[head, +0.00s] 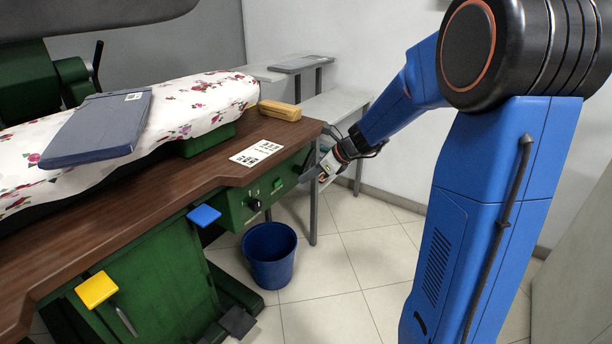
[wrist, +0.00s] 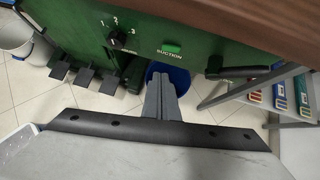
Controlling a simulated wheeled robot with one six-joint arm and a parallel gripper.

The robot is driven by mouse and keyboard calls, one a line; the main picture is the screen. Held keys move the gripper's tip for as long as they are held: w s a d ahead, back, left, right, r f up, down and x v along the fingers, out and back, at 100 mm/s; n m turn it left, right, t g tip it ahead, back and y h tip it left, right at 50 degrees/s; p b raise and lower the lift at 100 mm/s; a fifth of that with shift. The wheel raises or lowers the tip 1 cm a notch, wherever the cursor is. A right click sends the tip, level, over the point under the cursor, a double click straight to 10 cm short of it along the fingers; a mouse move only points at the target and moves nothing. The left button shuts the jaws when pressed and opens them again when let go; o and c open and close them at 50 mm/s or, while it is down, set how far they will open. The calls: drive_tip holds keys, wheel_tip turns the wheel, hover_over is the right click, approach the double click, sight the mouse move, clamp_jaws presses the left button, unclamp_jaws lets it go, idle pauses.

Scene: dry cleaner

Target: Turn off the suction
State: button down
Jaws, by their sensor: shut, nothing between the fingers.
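The suction switch (wrist: 172,48) is a small bright green rectangle on the dark green panel (wrist: 80,22) under the table edge, with the label SUCTION by it. In the head view the panel (head: 234,204) shows on the front of the pressing table. My gripper (wrist: 160,80) is shut and empty. Its fingertips appear just below the switch in the wrist view; I cannot tell how far off they are. In the head view my gripper (head: 308,176) is at the right end of the panel.
A black dial (wrist: 118,40) numbered 1 to 3 sits left of the switch, and a black handle (wrist: 240,71) to its right. A blue bucket (head: 270,256) stands below the panel. The brown table edge (head: 215,175) overhangs above. Open floor lies to the right.

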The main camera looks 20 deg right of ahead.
sight(278, 186)
drive_tip(key=shift+w+a+f, duration=0.85)
drive_tip(key=shift+w+a, duration=0.2)
drive_tip(key=shift+w+a+f, duration=0.8)
drive_tip(key=shift+w+a, duration=0.25)
drive_tip(key=shift+w+a+f, duration=0.85)
drive_tip(key=shift+w+a, duration=0.2)
drive_tip(key=shift+w+a+m, duration=0.15)
drive_tip(key=shift+a+m, duration=0.15)
drive_tip(key=shift+a, duration=0.05)
drive_tip(key=shift+d, duration=0.2)
drive_tip(key=shift+w+d, duration=0.25)
drive_tip(key=shift+d, duration=0.4)
